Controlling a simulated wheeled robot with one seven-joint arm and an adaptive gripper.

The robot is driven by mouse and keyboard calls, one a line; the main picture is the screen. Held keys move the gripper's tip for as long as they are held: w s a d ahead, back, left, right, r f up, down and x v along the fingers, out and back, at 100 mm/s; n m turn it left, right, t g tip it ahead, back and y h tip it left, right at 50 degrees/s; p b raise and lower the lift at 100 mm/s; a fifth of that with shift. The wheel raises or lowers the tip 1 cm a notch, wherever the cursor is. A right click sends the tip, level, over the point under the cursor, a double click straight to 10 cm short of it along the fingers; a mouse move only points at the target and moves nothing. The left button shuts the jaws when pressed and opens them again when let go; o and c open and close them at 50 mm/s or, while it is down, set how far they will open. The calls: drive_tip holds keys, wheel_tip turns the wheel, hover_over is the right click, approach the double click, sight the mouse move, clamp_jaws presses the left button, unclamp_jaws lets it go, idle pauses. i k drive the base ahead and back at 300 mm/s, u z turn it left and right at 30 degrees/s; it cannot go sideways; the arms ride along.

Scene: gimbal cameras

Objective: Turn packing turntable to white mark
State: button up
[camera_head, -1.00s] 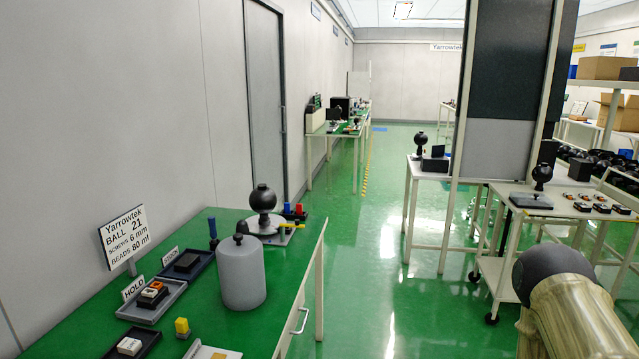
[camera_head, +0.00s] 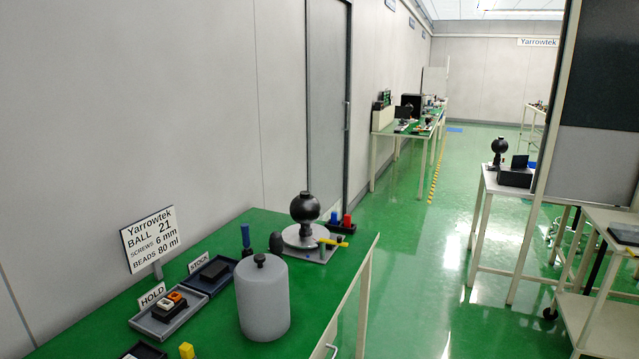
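On the green-topped bench a black ball-shaped device (camera_head: 304,207) stands on a round pale plate (camera_head: 293,238), which rests on a flat grey base. This plate may be the packing turntable; I cannot tell for sure. I cannot make out a white mark on it. A yellow-handled piece (camera_head: 334,243) lies at its right side, close to or touching the plate. Blue and red pieces stand behind it. A grey cylinder with a black knob (camera_head: 262,300) stands in front and hides part of the bench. My gripper is not in view.
Trays labelled HOLD (camera_head: 172,318) and STOCK (camera_head: 208,277) lie left of the cylinder, near a Yarrowtek sign (camera_head: 150,238). A wall runs behind the bench. Green floor (camera_head: 415,290) is open to its right, up to white-legged tables and a cart.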

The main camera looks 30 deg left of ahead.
sight(305, 209)
drive_tip(key=i, duration=1.5)
drive_tip(key=u, duration=2.6)
